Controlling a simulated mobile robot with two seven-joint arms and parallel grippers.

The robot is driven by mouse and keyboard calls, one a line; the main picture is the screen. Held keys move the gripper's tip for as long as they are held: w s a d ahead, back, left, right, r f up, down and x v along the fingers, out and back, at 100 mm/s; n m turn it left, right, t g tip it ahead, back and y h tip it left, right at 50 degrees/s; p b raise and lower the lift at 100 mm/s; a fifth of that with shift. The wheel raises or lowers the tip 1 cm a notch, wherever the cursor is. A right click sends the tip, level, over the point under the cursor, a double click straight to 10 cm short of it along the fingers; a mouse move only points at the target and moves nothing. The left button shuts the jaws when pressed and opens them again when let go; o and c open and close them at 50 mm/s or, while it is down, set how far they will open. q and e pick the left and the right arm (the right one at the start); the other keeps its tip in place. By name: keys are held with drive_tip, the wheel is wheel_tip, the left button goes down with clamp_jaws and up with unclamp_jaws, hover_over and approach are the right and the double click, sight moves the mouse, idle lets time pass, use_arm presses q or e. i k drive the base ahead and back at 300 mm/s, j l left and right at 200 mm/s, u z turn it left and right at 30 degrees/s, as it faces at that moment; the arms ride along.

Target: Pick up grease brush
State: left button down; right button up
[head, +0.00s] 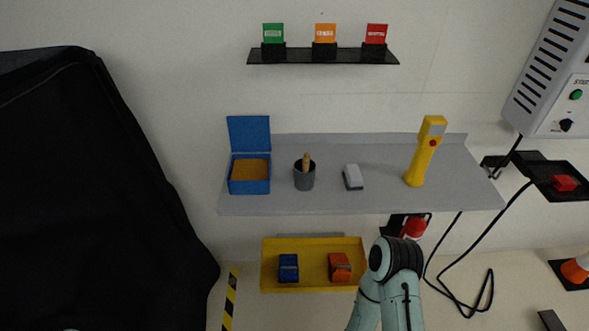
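A light wooden handle (306,159) stands upright in a dark grey cup (304,178) on the grey shelf; it looks like the grease brush, with its lower end hidden inside the cup. The cup is between the blue open box and a small white-and-grey block. Neither of my grippers shows in the head view. Only a bent part of my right arm, pale teal with a black joint, shows at the bottom, below the shelf and to the right of the cup.
The grey shelf (350,204) also holds a blue box (249,133), the block (352,177) and a yellow handheld device (421,155). A yellow tray (313,246) is below. A black cover (90,190) fills the left; a cable (485,240) hangs right.

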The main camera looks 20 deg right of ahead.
sight(307, 156)
drive_tip(key=z, duration=4)
drive_tip(key=u, duration=3.2)
drive_tip(key=i+l+u, duration=0.35)
drive_tip(key=u, duration=0.15)
